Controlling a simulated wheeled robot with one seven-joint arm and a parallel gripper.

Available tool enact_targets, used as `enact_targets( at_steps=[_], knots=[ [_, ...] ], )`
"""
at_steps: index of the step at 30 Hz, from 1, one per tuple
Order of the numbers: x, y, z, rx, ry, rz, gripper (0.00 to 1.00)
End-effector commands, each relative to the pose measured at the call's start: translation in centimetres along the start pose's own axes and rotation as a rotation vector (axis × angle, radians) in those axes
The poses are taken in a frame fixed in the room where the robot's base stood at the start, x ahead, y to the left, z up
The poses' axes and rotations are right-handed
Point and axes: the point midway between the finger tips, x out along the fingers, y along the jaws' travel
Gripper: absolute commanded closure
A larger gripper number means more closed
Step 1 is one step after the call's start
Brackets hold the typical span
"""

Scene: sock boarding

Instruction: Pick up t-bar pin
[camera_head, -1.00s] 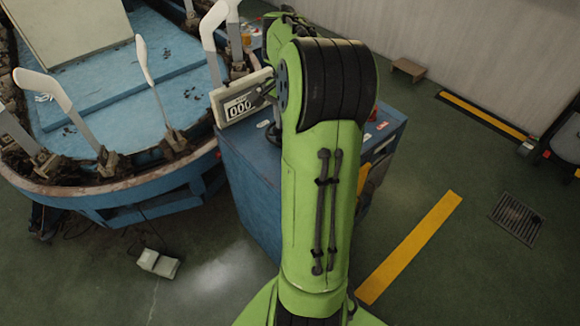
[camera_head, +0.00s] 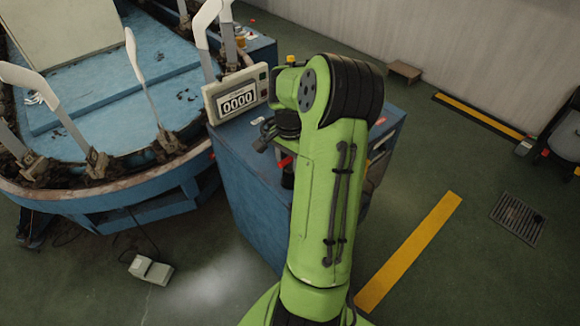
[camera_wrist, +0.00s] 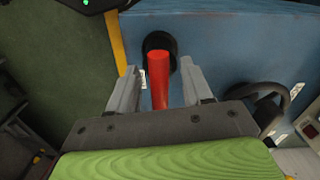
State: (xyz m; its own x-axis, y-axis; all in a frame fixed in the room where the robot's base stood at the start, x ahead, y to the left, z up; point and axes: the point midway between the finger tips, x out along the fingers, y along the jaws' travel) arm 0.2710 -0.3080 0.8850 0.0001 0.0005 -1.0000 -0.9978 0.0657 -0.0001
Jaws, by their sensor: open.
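A red cylinder with a black round part at its far end, which looks like the t-bar pin (camera_wrist: 160,85), is at the blue cabinet top in the wrist view. In the head view its red end (camera_head: 285,162) shows beside my arm, partly hidden. My gripper (camera_wrist: 157,73) is open, with one grey finger on each side of the red cylinder. I cannot tell whether either finger touches it. In the head view my gripper is mostly hidden behind my green arm.
The round blue machine (camera_head: 110,205) with white sock forms (camera_head: 145,65) stands to the left. A black cable (camera_wrist: 270,100) lies right of my gripper.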

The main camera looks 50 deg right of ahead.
Motion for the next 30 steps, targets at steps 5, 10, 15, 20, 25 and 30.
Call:
enact_targets(
  at_steps=[5,10,15,20,25,30],
  knots=[
    [-0.2,0.0,0.0,0.000,0.001,0.000,0.55],
    [-0.2,0.0,0.0,0.000,0.000,0.000,0.81],
    [-0.2,0.0,0.0,0.000,0.000,0.000,1.00],
    [-0.2,0.0,0.0,0.000,0.000,0.000,1.00],
    [-1.2,0.0,0.0,0.000,0.002,0.000,1.00],
    [-5.5,-0.1,-0.1,-0.001,0.005,-0.003,1.00]
  ],
)
